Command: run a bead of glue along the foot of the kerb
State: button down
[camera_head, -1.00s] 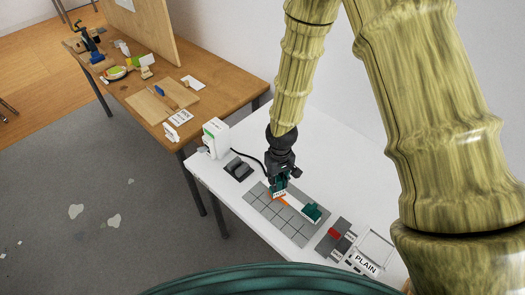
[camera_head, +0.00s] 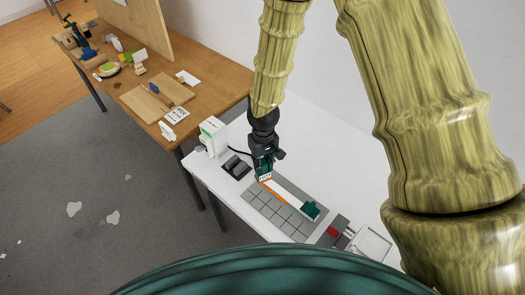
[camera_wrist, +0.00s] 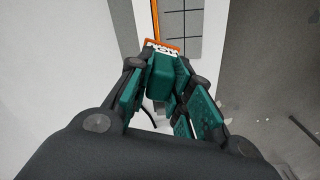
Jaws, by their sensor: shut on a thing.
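My gripper (camera_head: 264,170) points down over the far-left end of the grey tiled board (camera_head: 272,217). It is shut on a teal tool with a white lettered, orange-edged end, probably the glue tool; the tool also shows between my fingers in the wrist view (camera_wrist: 161,75). Its tip is hidden, so I cannot tell if it touches the board. A white strip (camera_head: 292,196), seemingly the kerb, runs lengthwise along the board. An orange line (camera_head: 275,193) lies along its near edge, beside the tiles; it also shows in the wrist view (camera_wrist: 155,22). I cannot tell whether this line is glue.
A teal block (camera_head: 311,211) sits at the strip's right end. A black cable (camera_head: 239,151) runs near my gripper. A red piece (camera_head: 333,231) lies beyond the board's right end.

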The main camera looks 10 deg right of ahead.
jog(key=shift+w+r+p, duration=0.2)
jog(key=shift+r+p, duration=0.3)
jog(key=shift+r, duration=0.35)
jog(key=shift+a+r+p, duration=0.1)
jog(key=shift+r+p, duration=0.6)
jog(key=shift+r, duration=0.45)
